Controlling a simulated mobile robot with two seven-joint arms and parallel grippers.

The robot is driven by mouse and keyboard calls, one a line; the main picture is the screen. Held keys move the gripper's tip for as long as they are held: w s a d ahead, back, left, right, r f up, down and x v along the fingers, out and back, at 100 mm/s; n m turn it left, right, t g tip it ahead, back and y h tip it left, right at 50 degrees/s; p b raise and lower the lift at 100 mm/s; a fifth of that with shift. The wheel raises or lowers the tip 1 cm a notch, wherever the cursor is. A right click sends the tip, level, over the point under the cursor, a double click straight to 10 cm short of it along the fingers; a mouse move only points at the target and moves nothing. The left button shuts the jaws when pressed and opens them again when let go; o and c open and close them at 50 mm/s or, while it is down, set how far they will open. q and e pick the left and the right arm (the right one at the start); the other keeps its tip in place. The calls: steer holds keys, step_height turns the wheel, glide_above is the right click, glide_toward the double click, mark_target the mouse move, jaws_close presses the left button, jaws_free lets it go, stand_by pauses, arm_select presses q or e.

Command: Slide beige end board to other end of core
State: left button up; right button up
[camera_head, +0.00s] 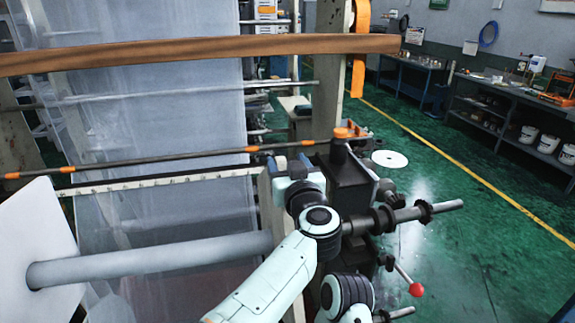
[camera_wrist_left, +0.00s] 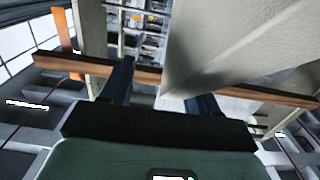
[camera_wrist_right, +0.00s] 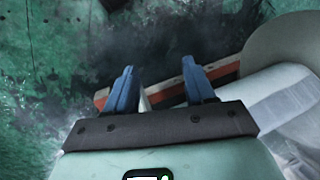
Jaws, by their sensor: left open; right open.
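A pale, off-white end board (camera_head: 35,245) stands at the left of the head view, cut off by the picture edge. The grey core (camera_head: 150,262) runs from it to the right, toward a narrow beige upright panel (camera_head: 268,205). I cannot tell whether this panel is a second end board or part of the frame. My left gripper (camera_head: 292,165) is open beside the panel's top. In the left wrist view a grey-beige surface (camera_wrist_left: 235,45) reaches down near its open fingers (camera_wrist_left: 162,90). My right gripper (camera_wrist_right: 158,88) is open; a pale edge shows between its fingers.
A brown beam (camera_head: 200,50) crosses above, in front of translucent film (camera_head: 160,120). A dark bar with orange bands (camera_head: 190,157) runs behind the core. A dark shaft with a lever and red knob (camera_head: 416,289) lies to the right. Green floor (camera_head: 450,230) is open there.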

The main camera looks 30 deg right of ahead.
arm_select(q)
steer(key=b+v, duration=0.3)
steer(key=v, duration=1)
steer(key=shift+d, duration=0.2)
arm_select(e)
steer(key=s+f, duration=0.4)
steer(key=s, duration=0.1)
steer(key=shift+f+g, duration=0.3)
steer(key=shift+f, duration=0.1)
